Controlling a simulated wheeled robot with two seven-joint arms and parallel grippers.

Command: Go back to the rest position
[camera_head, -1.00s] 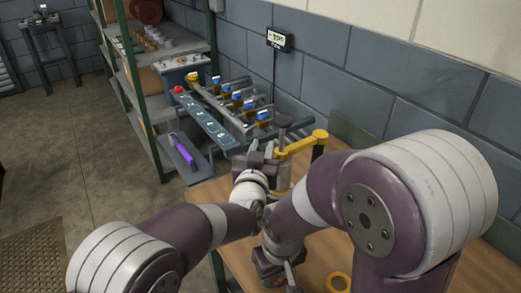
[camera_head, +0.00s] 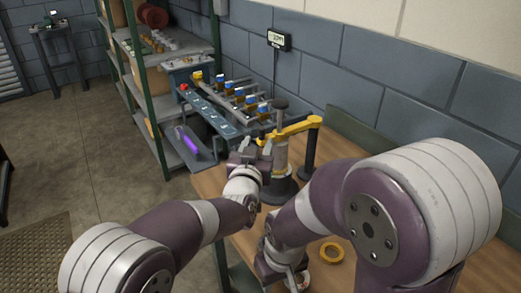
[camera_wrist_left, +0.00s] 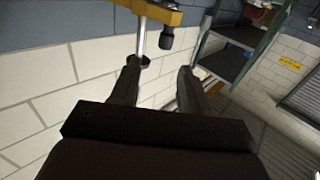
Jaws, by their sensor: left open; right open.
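My left gripper (camera_head: 250,152) is open, in front of and left of a press with a yellow arm (camera_head: 292,128). In the left wrist view its two fingers (camera_wrist_left: 160,78) stand apart with nothing held between them. A metal rod (camera_wrist_left: 141,38) under a yellow part (camera_wrist_left: 152,11) shows beyond the fingertips; I cannot tell whether they touch it. My right gripper (camera_head: 297,282) is low over the wooden table near the bottom of the head view. Its fingers are partly cut off by the frame edge, and I see nothing held in it.
The press's dark round base (camera_head: 280,191) stands on the wooden table (camera_head: 345,277). A yellow ring (camera_head: 331,252) lies right of my right gripper. A rack of blue-and-orange parts (camera_head: 240,97) and a tray with a purple bar (camera_head: 187,139) are behind. A green-framed shelf (camera_head: 160,95) stands back left.

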